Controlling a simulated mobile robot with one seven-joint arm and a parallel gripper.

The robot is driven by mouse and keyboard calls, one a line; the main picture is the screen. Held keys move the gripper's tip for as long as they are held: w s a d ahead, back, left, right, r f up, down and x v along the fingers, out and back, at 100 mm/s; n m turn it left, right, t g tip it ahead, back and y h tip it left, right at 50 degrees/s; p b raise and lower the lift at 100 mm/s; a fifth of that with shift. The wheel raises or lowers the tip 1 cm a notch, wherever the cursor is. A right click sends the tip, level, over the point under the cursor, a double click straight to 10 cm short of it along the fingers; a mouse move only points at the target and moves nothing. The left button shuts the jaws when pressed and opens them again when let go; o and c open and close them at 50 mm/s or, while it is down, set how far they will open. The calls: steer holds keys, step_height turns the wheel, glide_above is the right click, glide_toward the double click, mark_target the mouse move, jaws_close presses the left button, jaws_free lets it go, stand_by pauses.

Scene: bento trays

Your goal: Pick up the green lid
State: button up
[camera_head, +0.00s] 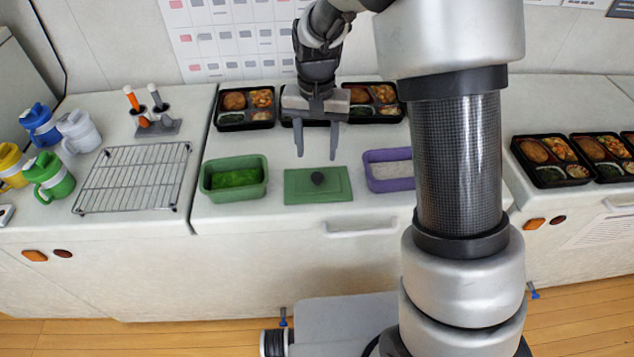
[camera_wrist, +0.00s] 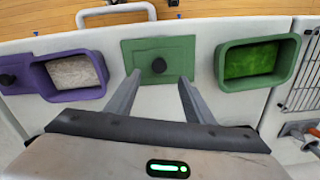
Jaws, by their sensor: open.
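The green lid (camera_head: 300,186) lies flat on the white counter near its front edge. It is a rectangle with a dark round knob (camera_head: 318,178) on its middle. In the wrist view the green lid (camera_wrist: 178,48) shows beyond my fingertips, its knob (camera_wrist: 159,65) between the lines of the fingers. My gripper (camera_head: 317,155) is open and empty, above the counter and apart from the lid. In the wrist view my gripper (camera_wrist: 159,80) has its two fingers spread wide.
A green container (camera_head: 235,194) with green contents stands left of the lid. A purple container (camera_head: 378,178) with pale contents stands to its right. Bento trays (camera_head: 230,127) stand behind. A wire rack (camera_head: 135,178) and several mugs (camera_head: 48,182) are farther left. In the wrist view, a purple lid (camera_wrist: 15,75) is partly visible.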

mark_target(317, 176)
step_height(317, 176, down, 8)
steer(key=shift+f, duration=0.1)
jaws_close()
stand_by(0.5)
